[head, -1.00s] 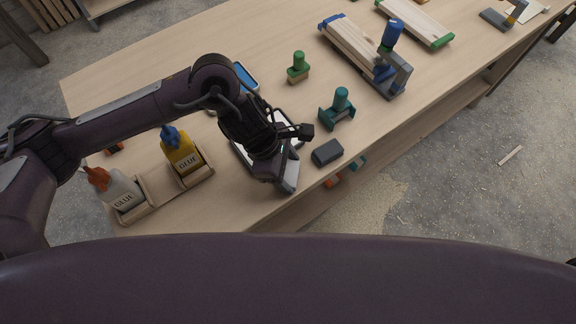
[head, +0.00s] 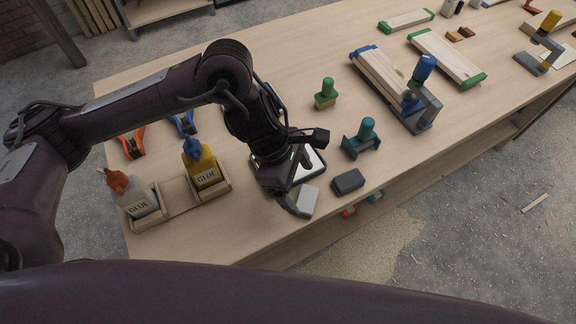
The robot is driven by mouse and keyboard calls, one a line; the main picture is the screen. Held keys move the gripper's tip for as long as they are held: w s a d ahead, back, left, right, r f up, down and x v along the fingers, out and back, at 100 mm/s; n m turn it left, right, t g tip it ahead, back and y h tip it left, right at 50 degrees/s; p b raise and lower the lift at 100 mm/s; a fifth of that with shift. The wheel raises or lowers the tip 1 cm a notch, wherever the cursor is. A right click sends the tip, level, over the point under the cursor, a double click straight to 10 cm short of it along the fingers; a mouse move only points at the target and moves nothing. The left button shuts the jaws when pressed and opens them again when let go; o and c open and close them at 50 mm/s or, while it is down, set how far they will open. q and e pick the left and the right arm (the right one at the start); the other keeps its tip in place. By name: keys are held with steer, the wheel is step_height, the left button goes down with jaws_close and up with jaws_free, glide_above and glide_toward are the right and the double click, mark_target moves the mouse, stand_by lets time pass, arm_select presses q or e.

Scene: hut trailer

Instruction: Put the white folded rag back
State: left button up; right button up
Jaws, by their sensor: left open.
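A small pale, flat-sided piece (head: 308,200), which looks like the white folded rag, is near the table's front edge. My left gripper (head: 292,205) points down right beside it, with its jaws open. One dark finger shows at the piece's left side; the other finger is hidden, so I cannot tell whether they touch it. A dark-rimmed tray with a white inside (head: 315,163) lies just behind the gripper and is partly covered by it. My right gripper is not in view.
A grey block (head: 348,181) and a teal-handled tool (head: 362,139) stand to the right. Glue bottles (head: 203,165) sit in a wooden holder (head: 180,195) at left. A green-knobbed stamp-like tool (head: 326,93) is behind. The wooden table (head: 270,240) is bare along its front left edge.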

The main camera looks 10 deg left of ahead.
arm_select(q)
steer(key=v, duration=0.6)
steer(key=shift+r, duration=0.3)
steer(key=shift+a, duration=0.1)
